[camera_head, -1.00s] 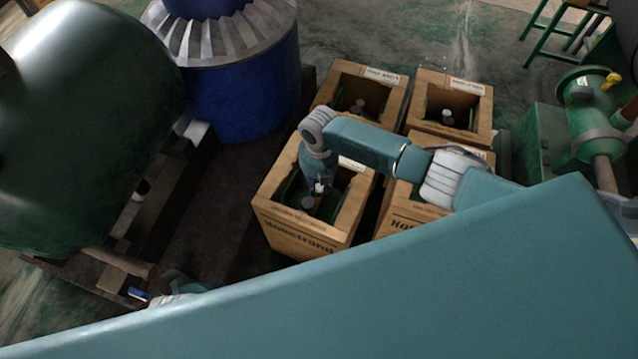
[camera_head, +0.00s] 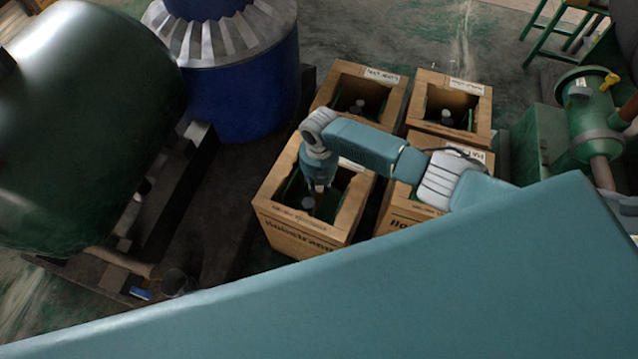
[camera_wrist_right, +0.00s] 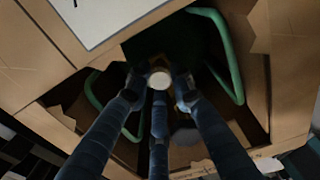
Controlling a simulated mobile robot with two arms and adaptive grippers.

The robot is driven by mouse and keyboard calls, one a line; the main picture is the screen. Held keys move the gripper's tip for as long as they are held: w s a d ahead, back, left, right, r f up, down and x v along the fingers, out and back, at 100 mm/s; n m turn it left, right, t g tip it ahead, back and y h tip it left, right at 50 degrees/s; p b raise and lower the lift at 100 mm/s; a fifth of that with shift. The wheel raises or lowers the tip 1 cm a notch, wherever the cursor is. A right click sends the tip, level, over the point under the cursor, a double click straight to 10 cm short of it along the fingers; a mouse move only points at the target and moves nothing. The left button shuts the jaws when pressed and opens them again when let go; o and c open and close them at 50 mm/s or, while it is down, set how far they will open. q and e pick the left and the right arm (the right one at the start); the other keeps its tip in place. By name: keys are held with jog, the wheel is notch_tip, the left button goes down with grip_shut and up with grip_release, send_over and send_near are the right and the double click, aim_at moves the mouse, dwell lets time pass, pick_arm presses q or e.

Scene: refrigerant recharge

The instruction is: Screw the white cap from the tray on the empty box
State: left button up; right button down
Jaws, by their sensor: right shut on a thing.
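My right gripper (camera_head: 320,188) is inside the opening of the front-left cardboard box (camera_head: 292,240). In the right wrist view its fingers (camera_wrist_right: 158,88) are closed around a round white cap (camera_wrist_right: 159,80), seen end-on. A green canister with curved handles (camera_wrist_right: 228,55) is in the box below. A dark grey round part (camera_wrist_right: 185,137) lies beside the fingers; it shows in the head view as a grey knob (camera_head: 308,203), just below the gripper. I cannot tell whether the cap touches the canister. My left gripper and the tray are not in view.
Other open cardboard boxes with canisters stand close behind and right: back left (camera_head: 372,72), back right (camera_head: 472,88), front right (camera_head: 400,215). A blue drum (camera_head: 245,95) and a big green tank (camera_head: 85,120) stand left. Green machinery (camera_head: 575,125) is at right.

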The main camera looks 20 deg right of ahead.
jog(key=c, duration=1.4)
grip_release()
jog(key=shift+m, duration=0.3)
jog(key=shift+c, duration=0.2)
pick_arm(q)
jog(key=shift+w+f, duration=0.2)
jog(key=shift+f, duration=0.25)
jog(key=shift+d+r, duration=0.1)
